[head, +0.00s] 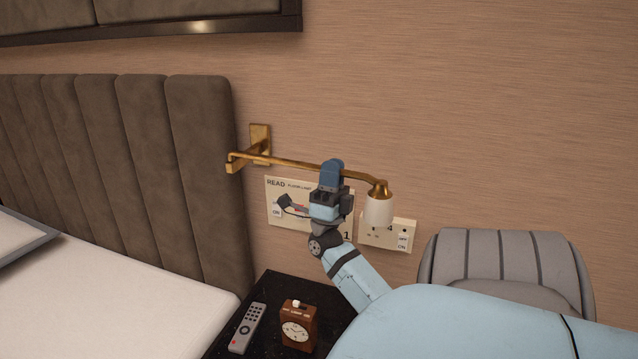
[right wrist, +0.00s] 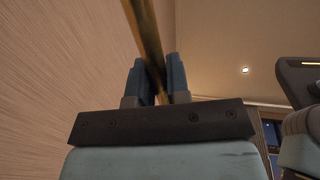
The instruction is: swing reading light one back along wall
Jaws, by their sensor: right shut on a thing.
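The reading light is a brass swing arm (head: 290,162) on a brass wall plate (head: 260,138), with a white shade (head: 379,211) hanging at its right end. The arm reaches to the right in front of the wall. My right gripper (head: 331,174) is shut on the brass arm, between the wall plate and the shade, nearer the shade. In the right wrist view the brass bar (right wrist: 147,40) runs between the two blue fingers (right wrist: 158,80). My left gripper is not in view.
A wall panel (head: 283,192) marked READ and a switch plate (head: 407,224) sit behind my right gripper. A padded headboard (head: 205,150) stands left. Below are a dark nightstand (head: 270,292) with a remote (head: 247,328) and a brown clock (head: 299,327). A grey chair (head: 500,262) stands right.

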